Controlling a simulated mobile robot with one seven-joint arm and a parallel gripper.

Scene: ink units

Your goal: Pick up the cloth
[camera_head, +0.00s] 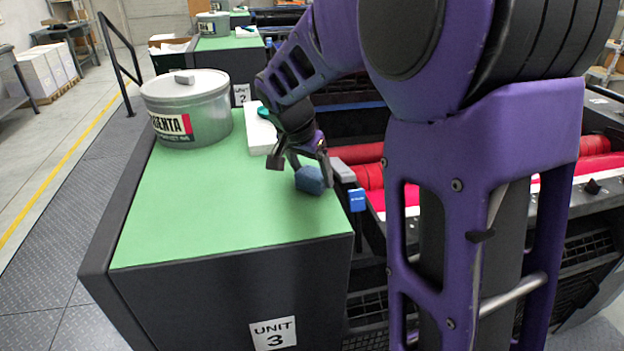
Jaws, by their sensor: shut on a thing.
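The cloth (311,181) is a small blue crumpled bundle near the right edge of the green worktop (210,215). My gripper (312,168) is directly above it, with its fingers shut on the cloth. The cloth is at or just above the worktop; I cannot tell whether it touches. The fingers and wrist hide part of its top.
A white block (262,131) lies behind my gripper. A blue tag (357,200) and red rollers (367,175) are to the right. The worktop's front left is clear.

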